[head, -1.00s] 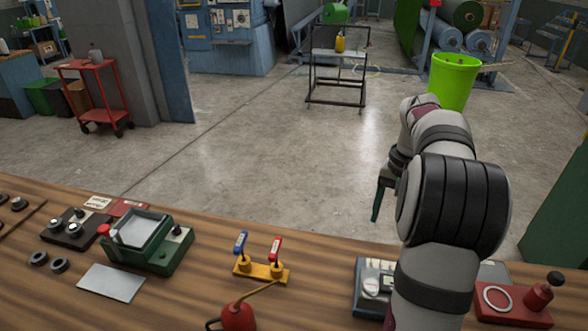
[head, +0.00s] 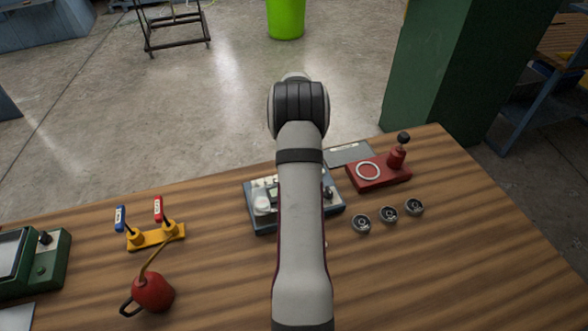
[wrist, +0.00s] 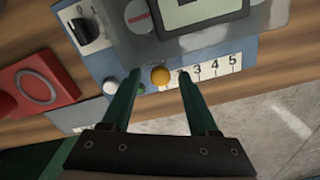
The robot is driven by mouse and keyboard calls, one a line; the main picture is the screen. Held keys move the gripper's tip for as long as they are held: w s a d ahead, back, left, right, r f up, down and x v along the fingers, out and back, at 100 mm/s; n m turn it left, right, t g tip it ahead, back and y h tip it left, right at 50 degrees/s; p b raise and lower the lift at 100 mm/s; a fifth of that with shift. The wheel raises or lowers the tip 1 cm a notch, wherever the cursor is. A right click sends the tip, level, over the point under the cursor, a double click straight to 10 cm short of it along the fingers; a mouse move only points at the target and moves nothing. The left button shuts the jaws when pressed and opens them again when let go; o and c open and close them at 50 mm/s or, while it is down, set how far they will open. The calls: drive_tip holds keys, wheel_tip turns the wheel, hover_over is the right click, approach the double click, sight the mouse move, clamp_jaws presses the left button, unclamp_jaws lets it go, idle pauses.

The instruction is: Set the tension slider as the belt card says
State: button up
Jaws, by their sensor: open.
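The tension unit (head: 262,222) is a blue-grey box on the wooden bench, partly hidden by my arm in the head view. In the wrist view its panel (wrist: 243,46) has a printed scale (wrist: 214,69) with 3, 4 and 5 readable. A round orange slider knob (wrist: 160,75) sits left of these numbers; the lower end of the scale is partly hidden. My gripper (wrist: 159,82) is open, its green fingers on either side of the knob, with gaps visible. I cannot tell which panel or card is the belt card; no setting is readable.
A red base (head: 378,172) with a ring and black-topped handle stands beside the unit. A grey plate (head: 348,154) lies behind. A yellow lever block (head: 156,236) and red oil can (head: 153,293) stand left. The right bench is clear.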

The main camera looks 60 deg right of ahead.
drive_tip(key=shift+f, duration=0.1)
clamp_jaws()
idle(1.4)
